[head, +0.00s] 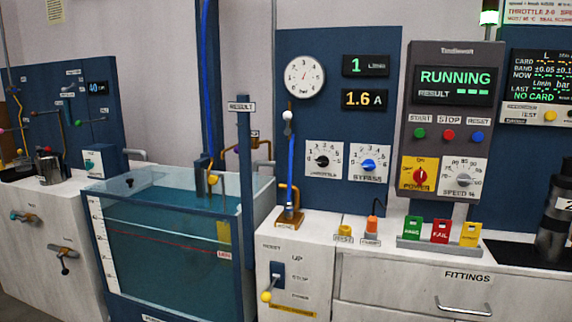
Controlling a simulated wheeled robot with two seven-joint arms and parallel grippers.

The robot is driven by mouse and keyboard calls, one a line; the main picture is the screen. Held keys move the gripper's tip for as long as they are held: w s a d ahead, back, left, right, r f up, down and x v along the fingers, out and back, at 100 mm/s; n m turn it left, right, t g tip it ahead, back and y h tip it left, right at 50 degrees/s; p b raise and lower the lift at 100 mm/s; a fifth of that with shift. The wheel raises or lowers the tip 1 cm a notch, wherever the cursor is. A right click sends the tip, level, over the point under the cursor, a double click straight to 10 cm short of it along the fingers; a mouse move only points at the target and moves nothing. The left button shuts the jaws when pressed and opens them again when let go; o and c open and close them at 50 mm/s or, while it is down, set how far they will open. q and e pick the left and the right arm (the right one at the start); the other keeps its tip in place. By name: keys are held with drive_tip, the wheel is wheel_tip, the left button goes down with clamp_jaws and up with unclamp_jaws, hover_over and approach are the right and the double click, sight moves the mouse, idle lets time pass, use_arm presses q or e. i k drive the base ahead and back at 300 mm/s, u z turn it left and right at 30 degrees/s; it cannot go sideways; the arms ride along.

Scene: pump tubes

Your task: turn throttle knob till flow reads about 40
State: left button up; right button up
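The black throttle knob (322,160) sits on a white numbered dial plate on the blue panel, left of the blue bypass knob (369,165). The label under it is small but seems to read throttle. The flow display (366,65) above reads 1 in green, with a small unit that looks like L/min. Neither of my grippers shows in the head view, and nothing touches the knob.
A glass water tank (165,235) stands left of the panel. A round gauge (304,77) and a 1.6 A display (365,99) sit above the knobs. A control box (452,125) reads RUNNING. A vertical blue tube (291,160) rises left of the knob. The panel before the knob is unobstructed.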

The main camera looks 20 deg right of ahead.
sight(322, 161)
drive_tip(key=u, duration=0.15)
drive_tip(key=i, duration=0.9)
drive_tip(key=z, duration=0.4)
